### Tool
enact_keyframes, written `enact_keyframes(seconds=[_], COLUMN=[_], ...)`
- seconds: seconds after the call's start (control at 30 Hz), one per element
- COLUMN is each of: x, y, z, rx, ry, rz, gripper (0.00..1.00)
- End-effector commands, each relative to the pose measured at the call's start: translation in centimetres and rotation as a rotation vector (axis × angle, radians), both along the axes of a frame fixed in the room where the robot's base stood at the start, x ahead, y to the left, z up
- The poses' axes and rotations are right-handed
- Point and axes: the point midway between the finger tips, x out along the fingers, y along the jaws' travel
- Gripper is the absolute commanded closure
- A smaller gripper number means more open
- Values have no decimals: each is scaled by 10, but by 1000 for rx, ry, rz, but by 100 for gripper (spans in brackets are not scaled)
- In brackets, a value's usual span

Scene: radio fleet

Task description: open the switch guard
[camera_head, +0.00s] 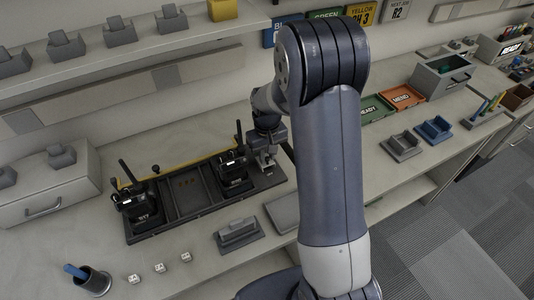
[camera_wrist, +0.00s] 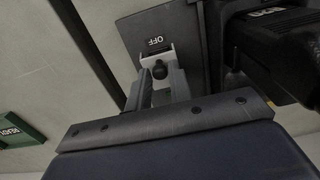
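A dark panel (camera_wrist: 192,30) with an OFF label (camera_wrist: 157,41) is at the top middle of the wrist view. Below the label are a light metal piece, which looks like the switch guard (camera_wrist: 147,55), and a round black switch knob (camera_wrist: 160,69). My gripper (camera_wrist: 161,80) has its two grey fingers apart, one on each side of the knob. I cannot tell whether they touch the guard. In the head view my gripper (camera_head: 264,160) is down at the right end of a black rack (camera_head: 185,192); the switch itself is hidden there.
A black radio (camera_head: 232,170) stands in the rack close to my gripper, and another radio (camera_head: 137,210) is at its left end. A grey holder (camera_head: 238,236) lies in front of the rack. A green tray (camera_head: 375,108) and an orange tray (camera_head: 402,97) are to the right.

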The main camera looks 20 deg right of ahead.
Motion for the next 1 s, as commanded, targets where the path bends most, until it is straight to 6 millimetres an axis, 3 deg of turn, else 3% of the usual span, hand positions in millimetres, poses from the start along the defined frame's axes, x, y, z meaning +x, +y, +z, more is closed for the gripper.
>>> enact_keyframes(seconds=[0.23,0.77,1.0], x=[0,1,8], y=[0,0,3], z=[0,2,11], rx=[0,-3,-22], ry=[0,14,111], rz=[0,0,1], gripper=[100,100,100])
